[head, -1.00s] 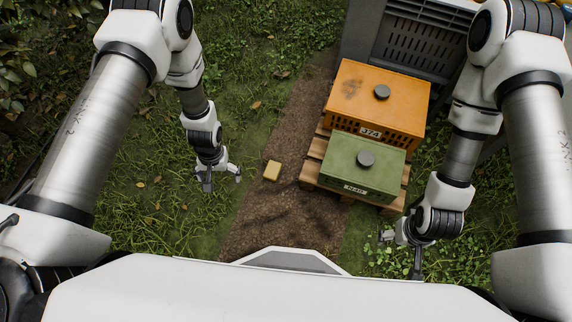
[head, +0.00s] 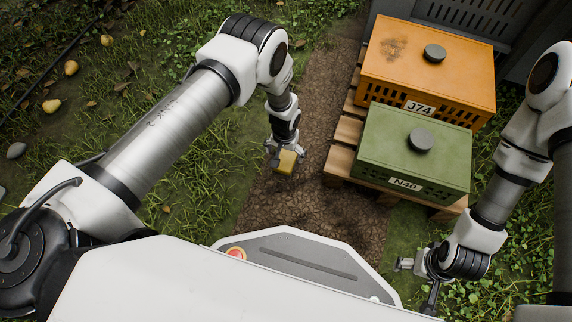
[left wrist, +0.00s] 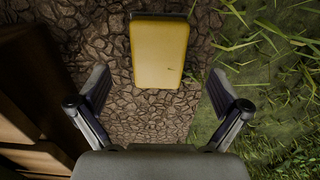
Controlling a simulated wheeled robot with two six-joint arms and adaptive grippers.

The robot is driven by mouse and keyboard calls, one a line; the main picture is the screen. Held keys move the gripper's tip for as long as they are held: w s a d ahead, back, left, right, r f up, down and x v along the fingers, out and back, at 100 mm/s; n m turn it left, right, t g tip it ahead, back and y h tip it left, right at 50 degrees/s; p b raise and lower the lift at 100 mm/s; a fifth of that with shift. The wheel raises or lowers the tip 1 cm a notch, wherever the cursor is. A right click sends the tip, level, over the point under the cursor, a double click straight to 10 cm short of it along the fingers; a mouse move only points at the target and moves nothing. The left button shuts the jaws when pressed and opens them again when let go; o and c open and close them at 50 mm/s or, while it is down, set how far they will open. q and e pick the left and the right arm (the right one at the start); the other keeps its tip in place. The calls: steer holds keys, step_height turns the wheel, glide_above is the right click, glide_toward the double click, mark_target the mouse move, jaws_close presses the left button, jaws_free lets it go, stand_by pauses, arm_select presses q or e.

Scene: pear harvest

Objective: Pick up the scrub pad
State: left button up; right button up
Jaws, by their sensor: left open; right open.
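The scrub pad (head: 286,164) is a small yellow block on the brown soil strip. In the left wrist view the scrub pad (left wrist: 159,50) lies upper middle, beyond and between the fingertips, with a darker edge at its far end. My left gripper (head: 286,152) is over the scrub pad in the head view and partly covers it. In the left wrist view my left gripper (left wrist: 160,90) is open, with nothing between its fingers. My right gripper (head: 418,283) is open and empty at the lower right, over grass, away from the scrub pad.
An orange crate (head: 425,75) marked J74 and a green crate (head: 410,155) marked N40 sit on a wooden pallet (head: 345,145) right of the soil. A grey bin (head: 470,15) stands behind. Several pears (head: 71,68) lie on grass at left. The soil strip (head: 300,210) is otherwise clear.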

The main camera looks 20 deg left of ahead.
mark_target(286, 159)
arm_select(q)
step_height(286, 159, down, 5)
steer(key=b, duration=0.3)
steer(key=shift+w+d+r, duration=0.1)
steer(key=shift+r, duration=0.2)
arm_select(e)
step_height(286, 159, down, 4)
steer(key=shift+w+r, duration=0.1)
steer(key=shift+r, duration=0.15)
arm_select(q)
steer(key=c, duration=1.3)
